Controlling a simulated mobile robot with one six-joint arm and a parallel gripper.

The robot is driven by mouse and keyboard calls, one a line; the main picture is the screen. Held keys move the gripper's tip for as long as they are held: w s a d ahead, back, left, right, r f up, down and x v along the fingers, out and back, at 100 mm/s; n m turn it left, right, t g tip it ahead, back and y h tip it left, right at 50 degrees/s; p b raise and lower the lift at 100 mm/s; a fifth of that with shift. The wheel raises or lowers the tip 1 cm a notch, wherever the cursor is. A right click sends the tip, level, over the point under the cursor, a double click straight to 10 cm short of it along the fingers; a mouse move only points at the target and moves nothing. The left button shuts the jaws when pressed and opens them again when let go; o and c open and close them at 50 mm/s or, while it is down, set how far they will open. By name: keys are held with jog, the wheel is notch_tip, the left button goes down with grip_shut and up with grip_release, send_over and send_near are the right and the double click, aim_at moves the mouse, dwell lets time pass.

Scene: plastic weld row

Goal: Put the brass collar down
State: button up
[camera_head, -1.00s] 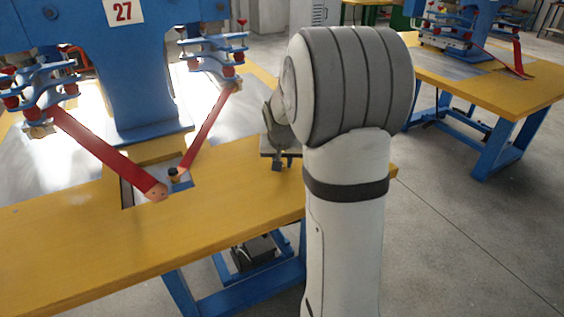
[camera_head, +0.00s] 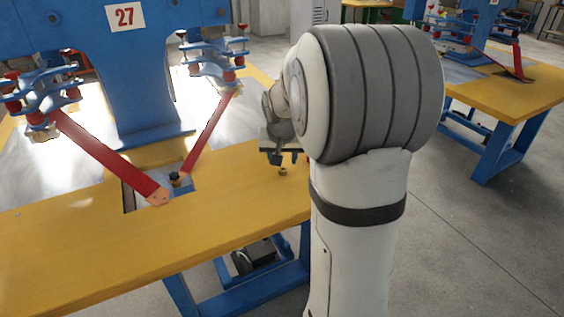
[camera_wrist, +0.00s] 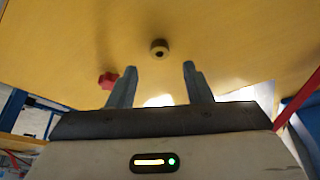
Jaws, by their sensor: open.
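The brass collar (camera_wrist: 160,48) is a small round ring with a dark hole, resting on the yellow table top. In the head view the collar (camera_head: 283,171) sits on the table just below my gripper (camera_head: 284,160). In the wrist view my gripper (camera_wrist: 158,80) is open, with its two fingers apart and nothing between them. The collar lies beyond the fingertips, in line with the gap and apart from both fingers.
The yellow table (camera_head: 150,245) is mostly clear around the collar. A blue machine (camera_head: 145,75) marked 27 with red bars stands at the left. A red knob-like part (camera_wrist: 108,80) shows left of my fingers. Another yellow table (camera_head: 500,100) stands at the right.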

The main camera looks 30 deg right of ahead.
jog(key=p+v, duration=0.1)
jog(key=v, duration=0.6)
jog(key=s+a+f+n+g+y, duration=0.1)
jog(key=s+a+f+n, duration=0.1)
jog(key=s+a, duration=0.5)
jog(key=s+a+f+n+g+y, duration=0.1)
jog(key=s+a+f+n, duration=0.2)
jog(key=s+a, duration=0.4)
jog(key=s+f, duration=0.1)
jog(key=s, duration=0.6)
jog(key=shift+s+n+g, duration=0.15)
jog(key=shift+n+g, duration=0.15)
